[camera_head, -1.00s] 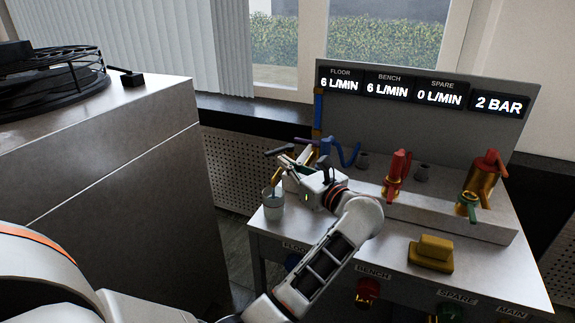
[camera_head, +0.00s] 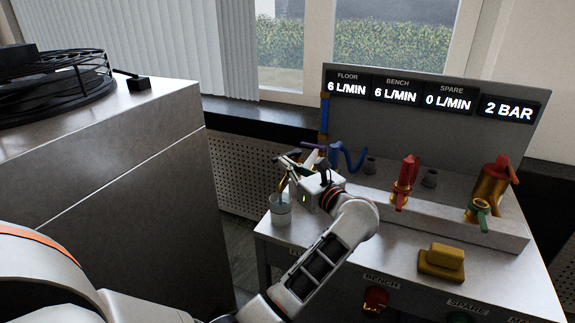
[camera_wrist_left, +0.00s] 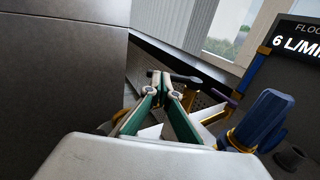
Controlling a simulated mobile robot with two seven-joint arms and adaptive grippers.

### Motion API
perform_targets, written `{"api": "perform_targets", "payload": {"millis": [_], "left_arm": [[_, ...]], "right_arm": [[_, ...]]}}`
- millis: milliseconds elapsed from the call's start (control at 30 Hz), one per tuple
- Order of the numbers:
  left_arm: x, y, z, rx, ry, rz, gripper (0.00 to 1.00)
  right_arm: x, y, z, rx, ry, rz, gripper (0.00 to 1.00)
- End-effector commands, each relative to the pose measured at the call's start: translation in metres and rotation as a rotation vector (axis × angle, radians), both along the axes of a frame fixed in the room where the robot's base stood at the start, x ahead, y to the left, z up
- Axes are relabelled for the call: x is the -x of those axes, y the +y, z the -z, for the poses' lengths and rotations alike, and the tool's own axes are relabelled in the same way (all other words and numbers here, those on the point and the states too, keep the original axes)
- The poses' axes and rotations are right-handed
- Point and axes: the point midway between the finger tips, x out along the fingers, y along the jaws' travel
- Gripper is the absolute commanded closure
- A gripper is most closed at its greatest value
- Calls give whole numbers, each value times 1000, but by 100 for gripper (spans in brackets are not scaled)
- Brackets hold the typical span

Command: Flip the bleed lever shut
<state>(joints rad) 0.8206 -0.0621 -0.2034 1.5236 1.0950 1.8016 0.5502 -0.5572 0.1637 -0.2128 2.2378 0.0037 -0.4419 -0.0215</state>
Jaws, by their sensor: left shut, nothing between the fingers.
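My left gripper (camera_head: 284,160) is shut and empty, at the back left corner of the bench. In the left wrist view its two fingertips (camera_wrist_left: 164,76) meet in a point. A dark lever (camera_wrist_left: 187,79), which seems to be the bleed lever, lies just right of the fingertips; I cannot tell whether they touch. In the head view the gripper largely hides it. A brass spout (camera_head: 283,183) slopes down into a pale cup (camera_head: 281,209) below the gripper. My right gripper is not in view.
A purple lever (camera_wrist_left: 220,112) and blue valve (camera_wrist_left: 263,122) stand right of the gripper. A yellow block (camera_head: 441,260) sits in front. Displays (camera_head: 432,95) read 6, 6, 0 L/MIN and 2 BAR.

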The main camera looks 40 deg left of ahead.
Motion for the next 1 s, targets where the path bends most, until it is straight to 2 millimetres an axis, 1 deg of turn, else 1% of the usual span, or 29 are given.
{"api": "perform_targets", "payload": {"millis": [33,300,567,767,1000], "left_arm": [[1,2,-2,-3,-2,11,100],[1,4,-1,-1,-1,50,100],[3,8,-2,-1,-2,105,100],[4,17,-4,-4,-2,205,100],[3,31,-4,-3,-3,387,100]], "right_arm": [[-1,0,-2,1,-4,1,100],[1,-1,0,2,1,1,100],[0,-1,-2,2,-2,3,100],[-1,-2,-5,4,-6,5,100],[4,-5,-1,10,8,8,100]]}}
